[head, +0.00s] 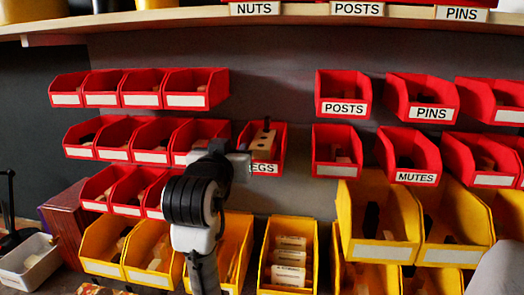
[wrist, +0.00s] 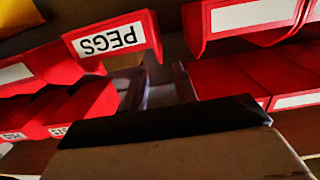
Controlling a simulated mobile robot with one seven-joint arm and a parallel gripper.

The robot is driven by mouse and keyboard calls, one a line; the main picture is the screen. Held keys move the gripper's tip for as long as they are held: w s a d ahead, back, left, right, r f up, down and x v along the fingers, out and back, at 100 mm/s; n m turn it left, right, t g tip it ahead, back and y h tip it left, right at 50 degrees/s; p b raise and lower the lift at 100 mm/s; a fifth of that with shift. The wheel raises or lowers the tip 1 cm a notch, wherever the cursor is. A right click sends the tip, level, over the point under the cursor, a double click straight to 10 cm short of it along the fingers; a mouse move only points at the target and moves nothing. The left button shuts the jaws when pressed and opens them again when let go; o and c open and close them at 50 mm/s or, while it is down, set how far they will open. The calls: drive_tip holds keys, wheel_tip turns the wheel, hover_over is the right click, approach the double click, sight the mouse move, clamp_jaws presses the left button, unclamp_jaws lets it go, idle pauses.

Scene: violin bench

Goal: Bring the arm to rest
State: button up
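My arm rises from the bottom of the head view, and my gripper (head: 236,160) is beside the left side of the red PEGS bin (head: 262,168). The fingertips are hard to make out there. In the wrist view the two dark fingers of my gripper (wrist: 162,75) stand apart, with nothing between them. The PEGS bin (wrist: 112,42) appears upside down just beyond and left of the fingers. A tan block with dark holes (head: 263,142) and a dark upright piece stands in that bin.
Red bins (head: 197,90) hang in rows to the left, with POSTS (head: 343,95), PINS (head: 422,98) and MUTES (head: 408,155) bins to the right. Yellow bins (head: 288,255) line the bottom. A wooden shelf (head: 290,18) runs above. Bare grey wall (head: 272,90) lies above the PEGS bin.

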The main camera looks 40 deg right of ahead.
drive_tip(key=b+v, duration=0.2)
drive_tip(key=v, duration=0.8)
drive_tip(key=shift+s, duration=0.1)
